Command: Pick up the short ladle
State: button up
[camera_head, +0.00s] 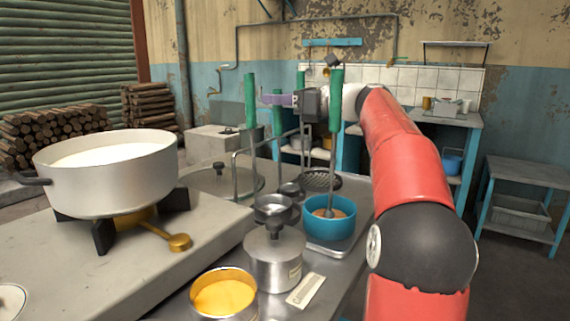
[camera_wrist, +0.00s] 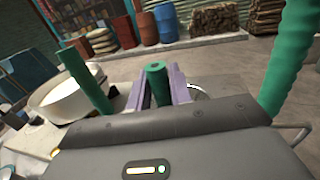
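Several green-handled tools stand upright around the metal rack, and I cannot tell for sure which is the short ladle. One green handle (camera_wrist: 157,82) stands between the purple fingers of my gripper (camera_wrist: 160,88) in the wrist view. In the head view my gripper (camera_head: 277,99) reaches left among the handles, level with their grips. Its fingers are apart around that handle, but whether they press on it is unclear. Another green handle (camera_head: 250,101) stands to the left. A third (camera_head: 336,100) stands to the right, its shaft dropping into a blue bowl (camera_head: 331,222). The ladle's lower end is hidden.
A big white pot (camera_head: 108,180) of milk stands on a burner at left. Neighbouring handles stand on both sides of my gripper.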

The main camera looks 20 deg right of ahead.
grip_shut()
jog(key=shift+r, duration=0.15)
